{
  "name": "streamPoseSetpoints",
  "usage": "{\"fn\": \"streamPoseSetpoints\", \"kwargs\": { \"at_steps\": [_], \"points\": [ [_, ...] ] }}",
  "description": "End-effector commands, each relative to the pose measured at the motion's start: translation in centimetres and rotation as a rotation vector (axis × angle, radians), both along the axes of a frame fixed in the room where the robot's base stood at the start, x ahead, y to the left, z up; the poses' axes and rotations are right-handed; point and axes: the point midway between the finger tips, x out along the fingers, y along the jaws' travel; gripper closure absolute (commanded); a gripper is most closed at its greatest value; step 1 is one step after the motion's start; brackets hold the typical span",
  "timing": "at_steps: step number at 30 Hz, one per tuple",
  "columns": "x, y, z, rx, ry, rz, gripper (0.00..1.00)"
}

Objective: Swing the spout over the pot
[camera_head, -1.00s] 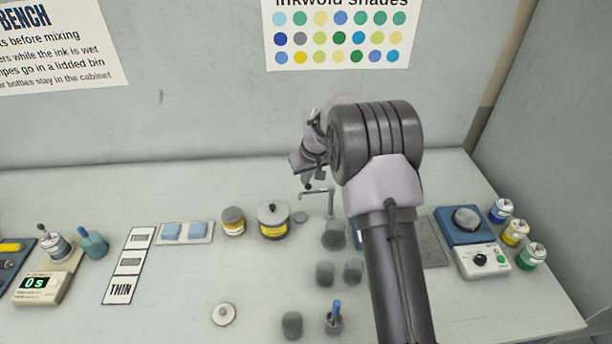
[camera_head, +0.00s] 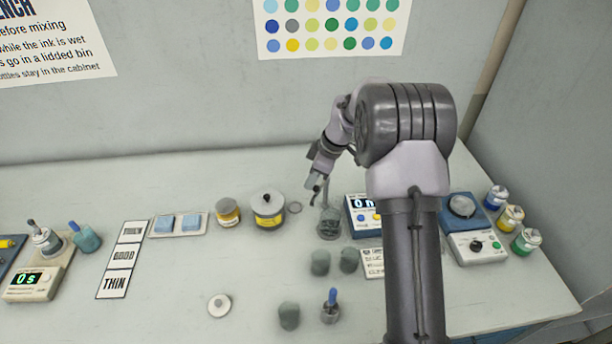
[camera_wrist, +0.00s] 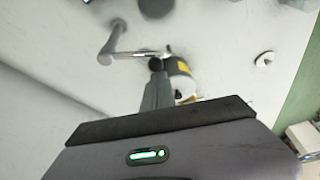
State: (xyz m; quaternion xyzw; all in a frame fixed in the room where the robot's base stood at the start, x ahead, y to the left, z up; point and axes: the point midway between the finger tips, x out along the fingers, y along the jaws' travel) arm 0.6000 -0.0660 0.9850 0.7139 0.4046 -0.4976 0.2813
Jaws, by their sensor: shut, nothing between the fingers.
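The spout (camera_wrist: 138,54) is a thin silver tube reaching sideways from a grey post (camera_wrist: 114,38) in the wrist view. My gripper (camera_wrist: 157,65) is shut and empty, with its tips beside the spout's free end; I cannot tell whether they touch. A round lidded pot with a yellow label (camera_head: 267,211) stands left of my gripper (camera_head: 317,192) in the head view. In the wrist view its yellow label (camera_wrist: 180,67) shows partly behind the fingers. A dark cup (camera_head: 329,223) stands just below my gripper in the head view. The spout is mostly hidden there.
A blue scale with a display (camera_head: 361,214) stands right of the dark cup. A yellow-brown jar (camera_head: 228,212) is beside the pot.

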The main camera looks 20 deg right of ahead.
Motion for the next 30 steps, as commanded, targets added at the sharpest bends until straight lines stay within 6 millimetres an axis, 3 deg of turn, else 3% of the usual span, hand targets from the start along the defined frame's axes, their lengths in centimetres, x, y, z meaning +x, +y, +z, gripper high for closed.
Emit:
{"fn": "streamPoseSetpoints", "kwargs": {
  "at_steps": [11,30],
  "points": [
    [-1.8,-1.9,0.2,-0.002,0.000,0.325,1.00],
    [-2.8,-3.6,0.0,-0.001,0.000,0.316,1.00]
  ]
}}
